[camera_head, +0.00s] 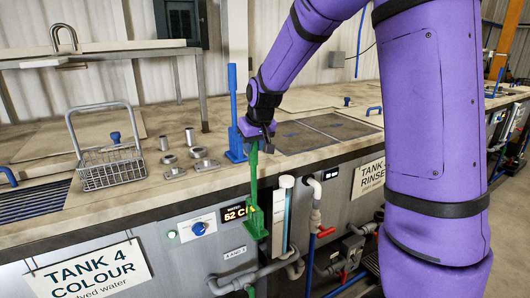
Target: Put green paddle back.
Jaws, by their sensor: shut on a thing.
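My gripper is shut on the top of the handle. A blue paddle (234,110) of similar shape stands upright on the bench top just left of and behind my gripper. I cannot tell which holder belongs to the green paddle.
A wire basket (112,168) and several small metal parts (199,153) stand on the bench at left. Dark tank lids (305,136) lie right of my gripper. A white tube (286,182), pipes (315,215) and valves are close to the paddle's right.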

